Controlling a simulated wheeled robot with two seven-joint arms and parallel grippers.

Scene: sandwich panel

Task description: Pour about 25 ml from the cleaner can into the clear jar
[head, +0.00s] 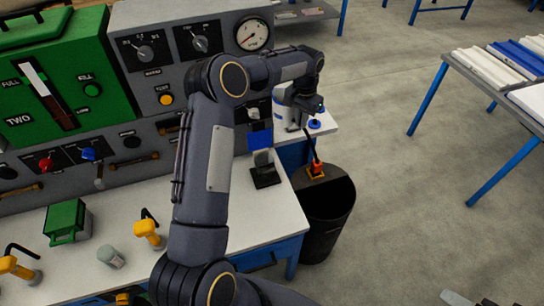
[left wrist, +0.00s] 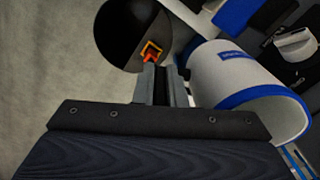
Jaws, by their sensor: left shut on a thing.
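The white cleaner can with blue bands (head: 283,113) is by the right end of the bench in the head view, partly behind my arm. It looms large in the left wrist view (left wrist: 235,75), beside my fingers, not between them. A dark part at the bottom right edge may be my right gripper (head: 462,299), cut off.
A black bin (head: 330,215) stands at the bench's right end. The control panel (head: 150,75) rises behind the white bench (head: 255,215). Yellow tools (head: 148,232), a green box (head: 66,220) and a grey-green cylinder (head: 112,257) are at left. Open floor lies right.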

